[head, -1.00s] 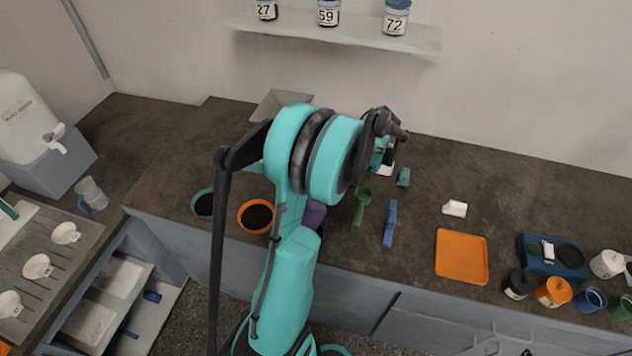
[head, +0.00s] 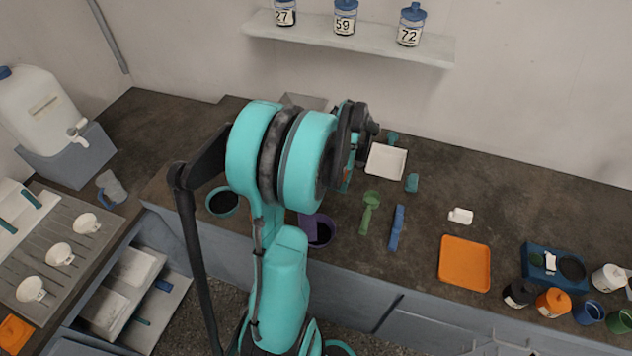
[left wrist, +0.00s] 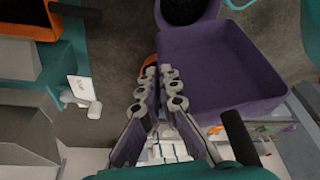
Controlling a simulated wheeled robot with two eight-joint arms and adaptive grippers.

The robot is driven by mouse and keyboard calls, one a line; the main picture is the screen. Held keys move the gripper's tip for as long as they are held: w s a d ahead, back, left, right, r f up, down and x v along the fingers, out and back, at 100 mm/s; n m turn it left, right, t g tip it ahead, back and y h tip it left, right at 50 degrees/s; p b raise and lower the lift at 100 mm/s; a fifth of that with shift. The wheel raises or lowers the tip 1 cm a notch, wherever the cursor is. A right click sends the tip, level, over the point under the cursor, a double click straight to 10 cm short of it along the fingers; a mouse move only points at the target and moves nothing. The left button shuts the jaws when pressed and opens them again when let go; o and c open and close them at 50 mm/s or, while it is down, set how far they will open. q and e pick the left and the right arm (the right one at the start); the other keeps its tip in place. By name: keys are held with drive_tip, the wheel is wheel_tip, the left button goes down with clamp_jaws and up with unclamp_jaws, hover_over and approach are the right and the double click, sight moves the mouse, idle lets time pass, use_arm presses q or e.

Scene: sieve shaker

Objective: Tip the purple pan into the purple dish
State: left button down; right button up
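The purple pan (left wrist: 222,72) is a square, walled pan that fills the right middle of the left wrist view, its inside looking bare. My left gripper (left wrist: 160,78) appears shut on the edge of this pan, its fingertips close together at the pan's wall. The round purple dish (left wrist: 189,12) with dark contents is beyond the pan at the top of that view. In the head view a strip of the pan (head: 307,227) shows beside the purple dish (head: 326,233), both partly covered by my arm. My left gripper is hidden there. My right gripper is out of view.
A teal dish (head: 222,202) with dark contents is to the left. A green scoop (head: 370,212), a blue tool (head: 397,228) and an orange tray (head: 465,263) lie to the right. A white tray (head: 386,161) is behind. Jars (head: 553,302) crowd the right end.

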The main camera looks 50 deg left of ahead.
use_arm(q)
drive_tip(key=s+t, duration=0.1)
drive_tip(key=s+a+t+h+p, duration=0.2)
drive_tip(key=shift+s+a+r+t, duration=0.2)
drive_tip(key=shift+s+r+t, duration=0.15)
drive_tip(key=shift+r+t, duration=0.05)
drive_tip(key=s+t+h+b, duration=0.1)
drive_tip(key=s+a+t+h+b, duration=0.1)
drive_tip(key=s+a+t+b, duration=0.1)
drive_tip(key=t, duration=0.1)
drive_tip(key=shift+f+h, duration=0.4)
